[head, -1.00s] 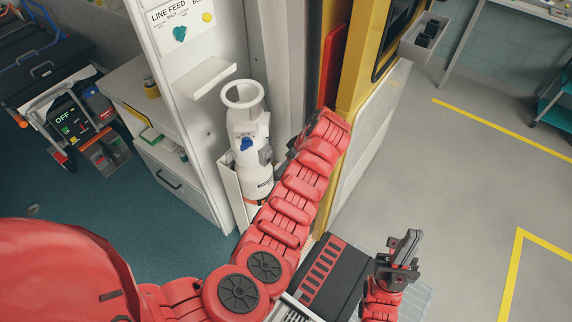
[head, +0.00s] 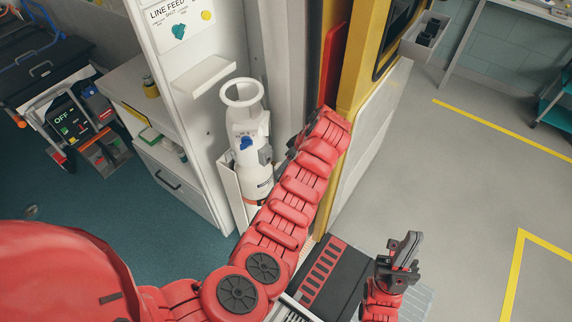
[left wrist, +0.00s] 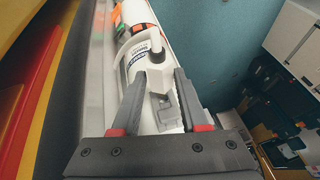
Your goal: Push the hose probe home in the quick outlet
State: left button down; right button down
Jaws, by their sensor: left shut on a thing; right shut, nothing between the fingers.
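A white cylinder (head: 262,172) with a ring-shaped top collar and a blue knob (head: 246,143) stands in a white holder beside the cabinet. It also shows in the left wrist view (left wrist: 133,18). My left gripper (left wrist: 164,92) is at the cylinder's side. Its fingers are shut on a grey fitting (left wrist: 167,108) that lies against the white body. In the head view my left gripper (head: 293,146) is mostly hidden by its own arm. No hose can be made out, and I cannot tell which part is the quick outlet. My right gripper (head: 408,247) is shut and empty, well apart.
A small white shelf (head: 203,77) sticks out above and left of the cylinder. A yellow door frame (head: 362,60) stands close on the right of my left arm. A cabinet with drawers (head: 165,150) is at left. The grey floor (head: 450,170) at right is open.

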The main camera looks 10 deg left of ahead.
aim_at(274, 162)
dwell(0.7)
pick_arm(q)
jog(key=shift+b, duration=0.45)
jog(key=shift+w+a+b, duration=0.4)
jog(key=shift+w+a, duration=0.05)
jog(key=shift+a, duration=0.35)
jog(key=shift+w+a+b, duration=0.35)
jog(key=shift+w+a, duration=0.05)
jog(key=shift+a, duration=0.35)
jog(key=shift+a+r, duration=0.1)
jog(key=shift+a, duration=0.1)
jog(key=shift+c, duration=1.7)
grip_release()
jog(key=shift+w, duration=0.1)
jog(key=shift+d+r, duration=0.15)
jog(key=shift+d, duration=0.05)
jog(key=b+v, duration=0.2)
jog(key=v, duration=1.5)
